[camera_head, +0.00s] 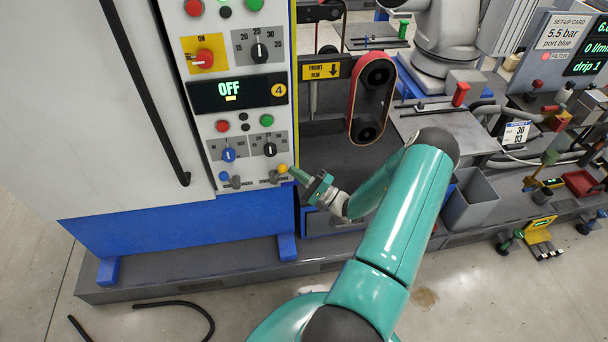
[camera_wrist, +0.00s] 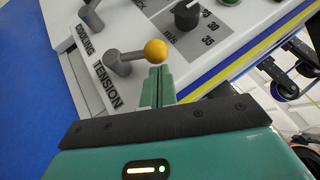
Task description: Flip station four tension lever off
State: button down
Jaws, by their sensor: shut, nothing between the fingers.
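The tension lever is a grey lever with a yellow ball knob (camera_head: 283,168) at the bottom right of the station four panel (camera_head: 241,110). In the wrist view its knob (camera_wrist: 155,50) points right from its grey pivot, above the label TENSION. My gripper (camera_head: 293,171) is shut and empty, its fingertips right at the knob. In the wrist view the shut green fingers (camera_wrist: 160,75) end just below the knob; I cannot tell whether they touch it. The display (camera_head: 237,92) reads OFF beside a yellow 4.
The cooling lever with a blue knob (camera_head: 224,176) stands left of the tension lever. A black dial (camera_head: 270,149) sits just above, and a red stop button (camera_head: 204,57) is higher up. A belt sander arm (camera_head: 371,98) stands right of the panel.

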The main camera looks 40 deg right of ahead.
aim_at(280, 169)
jog(key=shift+w+a+r+n+g, duration=0.15)
jog(key=shift+r+n+g, duration=0.25)
jog(key=shift+n+g, duration=0.1)
dwell(0.4)
jog(key=r+n+g, duration=0.1)
jog(key=w+a+r+n+g, duration=0.1)
jog(key=a+n+g, duration=0.1)
jog(key=g, duration=0.1)
jog(key=shift+w+r+h, duration=0.2)
jog(key=shift+r+h, duration=0.1)
jog(key=shift+r, duration=0.1)
jog(key=a+n+g, duration=0.1)
jog(key=w+a+r+n+g+h, duration=0.1)
jog(key=shift+w+g, duration=0.1)
jog(key=shift+g, duration=0.2)
jog(key=shift+w+a+r+n+g+h, duration=0.1)
jog(key=shift+w+a+n+g+h, duration=0.5)
jog(key=shift+g+h, duration=0.3)
jog(key=shift+s+a, duration=0.1)
